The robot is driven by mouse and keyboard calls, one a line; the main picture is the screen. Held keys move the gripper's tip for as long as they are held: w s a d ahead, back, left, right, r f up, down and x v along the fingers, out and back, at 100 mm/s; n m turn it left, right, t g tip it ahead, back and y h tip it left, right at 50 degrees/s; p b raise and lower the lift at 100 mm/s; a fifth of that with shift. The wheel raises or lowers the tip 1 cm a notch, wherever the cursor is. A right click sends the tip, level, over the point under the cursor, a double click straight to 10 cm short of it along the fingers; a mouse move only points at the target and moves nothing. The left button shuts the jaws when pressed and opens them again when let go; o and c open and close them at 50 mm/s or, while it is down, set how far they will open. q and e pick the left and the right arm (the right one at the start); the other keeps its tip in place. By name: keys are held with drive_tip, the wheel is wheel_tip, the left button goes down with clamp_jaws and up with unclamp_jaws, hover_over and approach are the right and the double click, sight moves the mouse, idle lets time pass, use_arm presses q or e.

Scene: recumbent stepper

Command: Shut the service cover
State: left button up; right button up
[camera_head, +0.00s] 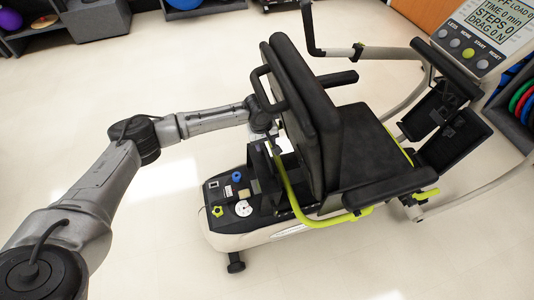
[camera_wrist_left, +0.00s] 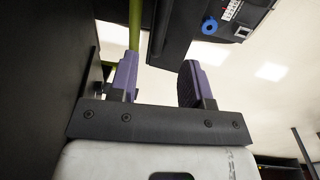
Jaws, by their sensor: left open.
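The service bay (camera_head: 228,195) is exposed on the stepper's rear base, with a blue knob, a white dial and a yellow-green knob. A dark upright panel (camera_head: 257,168) at the bay's seat side looks like the raised service cover. My left gripper (camera_head: 272,138) is just behind the seat back, above this panel; its fingers are hard to make out there. In the left wrist view the left gripper (camera_wrist_left: 157,82) is open, with nothing between its fingers. The bay with its blue knob (camera_wrist_left: 209,26) shows beyond them. My right gripper is not in view.
The black seat back (camera_head: 305,115) and its handle (camera_head: 268,90) stand close beside my left gripper. A yellow-green frame tube (camera_head: 290,188) curves past the bay. The console (camera_head: 478,38) is at the upper right. Open floor (camera_head: 150,225) lies left of the base.

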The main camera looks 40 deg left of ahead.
sight(267, 155)
use_arm(q)
drive_tip(key=f+b, duration=0.1)
drive_tip(key=f, duration=0.1)
drive_tip(key=f+b, duration=0.1)
drive_tip(key=f, duration=0.1)
drive_tip(key=f+b, duration=0.1)
drive_tip(key=f, duration=0.1)
drive_tip(key=shift+w+d+f, duration=0.25)
drive_tip(key=shift+w+f, duration=0.05)
drive_tip(key=shift+w, duration=0.05)
drive_tip(key=shift+f, duration=0.1)
clamp_jaws()
